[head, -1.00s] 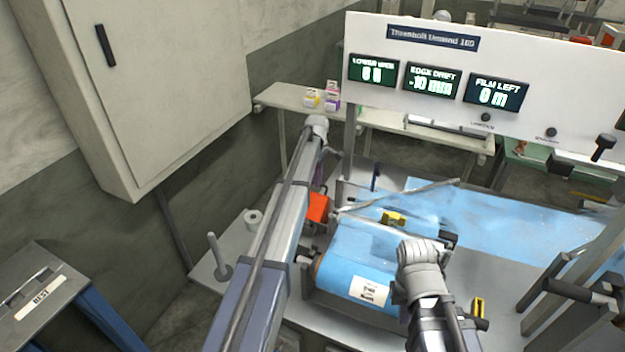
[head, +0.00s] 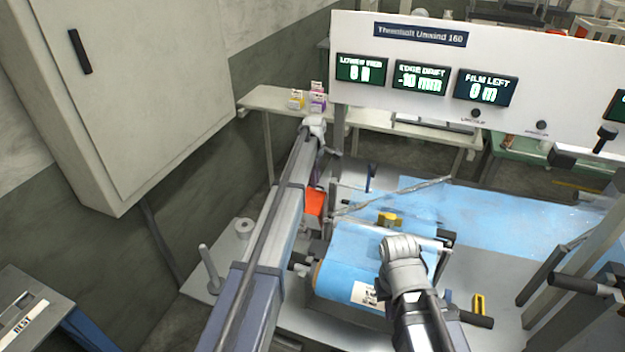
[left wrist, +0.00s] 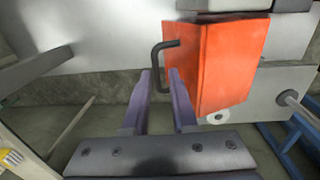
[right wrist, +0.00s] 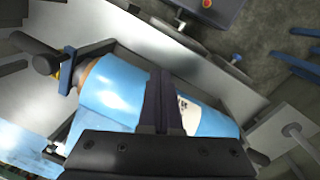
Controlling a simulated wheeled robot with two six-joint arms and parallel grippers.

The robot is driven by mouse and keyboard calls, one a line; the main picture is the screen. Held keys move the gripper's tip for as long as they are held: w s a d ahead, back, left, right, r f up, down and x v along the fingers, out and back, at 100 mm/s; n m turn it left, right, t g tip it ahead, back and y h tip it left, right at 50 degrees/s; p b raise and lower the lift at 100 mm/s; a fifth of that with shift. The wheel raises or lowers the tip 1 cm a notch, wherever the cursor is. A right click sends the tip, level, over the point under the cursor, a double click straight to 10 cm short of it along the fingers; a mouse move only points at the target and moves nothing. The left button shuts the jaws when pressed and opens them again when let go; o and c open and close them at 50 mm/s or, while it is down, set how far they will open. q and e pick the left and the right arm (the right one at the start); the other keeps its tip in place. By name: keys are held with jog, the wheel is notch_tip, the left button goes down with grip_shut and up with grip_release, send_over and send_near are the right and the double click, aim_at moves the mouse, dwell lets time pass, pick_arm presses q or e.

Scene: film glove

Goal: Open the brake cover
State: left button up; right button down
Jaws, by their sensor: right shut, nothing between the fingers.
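The brake cover appears to be the orange box (head: 314,201) left of the blue film roll; it looks closed. In the left wrist view the orange cover (left wrist: 230,62) fills the upper right, with a dark bent handle (left wrist: 157,66) on its left side. My left gripper (left wrist: 160,74) is open, its fingertips at the handle, which appears to run down between them; contact is unclear. In the head view my left arm partly hides the cover. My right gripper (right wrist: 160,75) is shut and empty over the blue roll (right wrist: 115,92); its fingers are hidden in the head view.
The white display panel (head: 480,30) spans the top right. A grey cabinet (head: 130,90) stands at left. A spindle (head: 210,270) stands left of my left arm. Blue film (head: 500,215) stretches right. A bench (head: 270,104) with small boxes stands behind.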

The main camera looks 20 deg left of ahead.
pick_arm(q)
jog(key=shift+o, duration=1.1)
jog(key=shift+a+f, duration=0.15)
jog(key=shift+a, duration=0.15)
pick_arm(e)
jog(key=shift+a, duration=0.2)
pick_arm(q)
jog(key=shift+d, duration=0.1)
notch_tip(320, 180, up, 8)
jog(key=p, duration=0.7)
jog(key=shift+s+p, duration=0.25)
jog(key=shift+p, duration=0.1)
pick_arm(e)
notch_tip(320, 180, up, 8)
pick_arm(q)
jog(key=shift+f, duration=0.1)
pick_arm(e)
jog(key=shift+f, duration=0.15)
